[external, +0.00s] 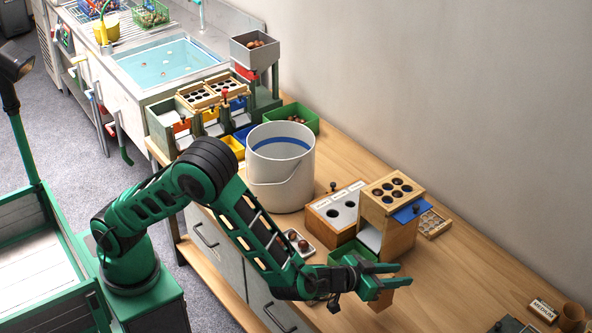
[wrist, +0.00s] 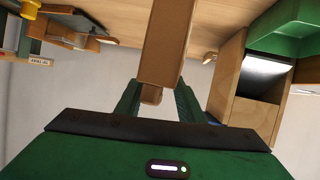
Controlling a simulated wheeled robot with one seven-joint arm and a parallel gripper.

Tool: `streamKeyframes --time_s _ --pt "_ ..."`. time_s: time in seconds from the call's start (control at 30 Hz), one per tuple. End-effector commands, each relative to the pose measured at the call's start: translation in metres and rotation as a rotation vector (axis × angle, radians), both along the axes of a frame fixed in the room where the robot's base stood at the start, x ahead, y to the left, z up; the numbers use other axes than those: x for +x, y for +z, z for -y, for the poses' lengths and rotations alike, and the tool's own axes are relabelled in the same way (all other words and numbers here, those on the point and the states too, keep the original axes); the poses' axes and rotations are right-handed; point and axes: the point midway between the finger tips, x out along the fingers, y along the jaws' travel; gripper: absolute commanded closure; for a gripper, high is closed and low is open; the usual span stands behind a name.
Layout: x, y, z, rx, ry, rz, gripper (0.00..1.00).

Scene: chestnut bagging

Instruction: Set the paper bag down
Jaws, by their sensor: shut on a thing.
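My gripper (external: 398,276) is at the right end of the arm, low over the front part of the wooden bench (external: 455,275). Its green fingers are shut on a brown paper bag (external: 382,301), which shows just below them. In the wrist view the bag (wrist: 165,45) is a narrow tan shape between the two fingers (wrist: 157,100), and its far end runs out of the picture. The fingers and arm hide part of the bag in the external view. I cannot tell whether its bottom touches the bench.
A wooden box with a holed top (external: 393,188) and a green bin (external: 350,256) stand just behind my gripper. A white bucket (external: 281,175) is further back. A MEDIUM label block (external: 543,309) and brown cups (external: 574,314) are at right. Bench between is clear.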

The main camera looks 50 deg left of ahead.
Motion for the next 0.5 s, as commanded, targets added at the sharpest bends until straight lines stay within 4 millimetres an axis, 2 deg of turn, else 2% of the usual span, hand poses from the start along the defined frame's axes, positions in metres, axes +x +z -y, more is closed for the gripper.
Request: streamKeyframes --time_s 0.03,0.2,0.37,0.5 --pt "0.000 -0.005 0.008 0.001 0.000 0.001 1.00" --pt "-0.001 -0.012 0.019 0.000 0.001 0.000 1.00" --pt "-0.002 -0.022 0.020 0.002 0.000 -0.001 1.00" --pt "-0.002 -0.042 0.020 0.003 0.000 0.001 1.00"
